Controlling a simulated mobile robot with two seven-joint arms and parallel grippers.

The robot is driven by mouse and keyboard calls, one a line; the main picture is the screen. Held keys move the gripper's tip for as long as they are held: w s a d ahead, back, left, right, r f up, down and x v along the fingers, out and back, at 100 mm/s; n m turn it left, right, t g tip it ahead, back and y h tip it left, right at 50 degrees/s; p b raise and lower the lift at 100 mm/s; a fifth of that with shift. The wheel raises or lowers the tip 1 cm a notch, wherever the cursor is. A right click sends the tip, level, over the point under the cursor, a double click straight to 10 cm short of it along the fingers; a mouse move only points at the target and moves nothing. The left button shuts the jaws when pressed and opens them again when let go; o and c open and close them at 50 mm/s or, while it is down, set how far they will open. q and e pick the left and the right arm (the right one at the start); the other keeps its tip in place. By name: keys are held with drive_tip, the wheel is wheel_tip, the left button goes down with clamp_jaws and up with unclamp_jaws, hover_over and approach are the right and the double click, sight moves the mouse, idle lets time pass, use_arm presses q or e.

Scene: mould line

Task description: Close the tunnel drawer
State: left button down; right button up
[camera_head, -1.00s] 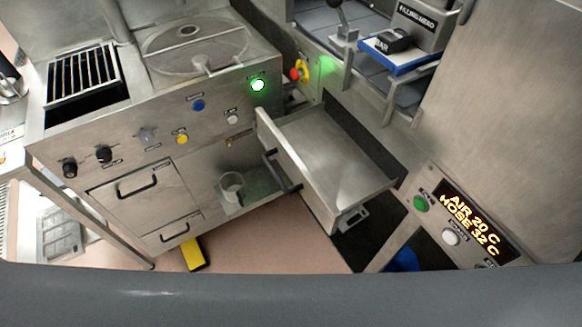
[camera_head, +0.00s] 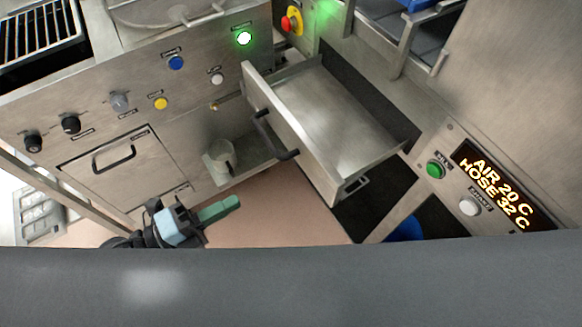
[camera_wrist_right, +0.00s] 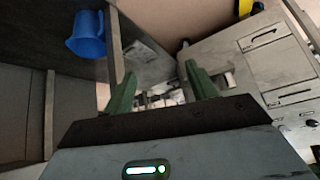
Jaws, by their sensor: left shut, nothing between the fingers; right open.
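The tunnel drawer (camera_head: 335,112) is pulled well out of the machine front in the head view. It is an empty metal tray with a black bar handle (camera_head: 272,136) on its front panel. My left gripper (camera_head: 222,208), with green fingers, is shut and empty. It shows below and to the left of the drawer, apart from the handle. My right gripper (camera_wrist_right: 160,90) shows only in the right wrist view. Its two green fingers are spread open with nothing between them. The drawer cannot be made out clearly in that view.
A metal cup (camera_head: 220,158) stands on a low shelf left of the drawer. A panel with buttons and a display (camera_head: 495,185) is at the right. A blue jug (camera_wrist_right: 87,35) shows in the right wrist view. Pinkish floor lies open below the drawer.

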sight(305, 163)
use_arm(q)
drive_tip(key=p+x, duration=0.3)
drive_tip(key=x, duration=0.9)
drive_tip(key=shift+w+d+r, duration=0.15)
drive_tip(key=shift+w+d, duration=0.05)
drive_tip(key=shift+d, duration=0.1)
drive_tip(key=shift+w+d, duration=0.25)
drive_tip(key=shift+d, duration=0.35)
use_arm(e)
drive_tip(key=r, duration=0.1)
drive_tip(key=w+r, duration=0.1)
drive_tip(key=r, duration=0.1)
drive_tip(key=shift+w+d+r+t, duration=0.1)
drive_tip(key=shift+d+r+t, duration=0.1)
drive_tip(key=shift+r+t, duration=0.1)
drive_tip(key=shift+w+r, duration=0.1)
drive_tip(key=shift+w, duration=0.1)
use_arm(q)
drive_tip(key=shift+w, duration=0.1)
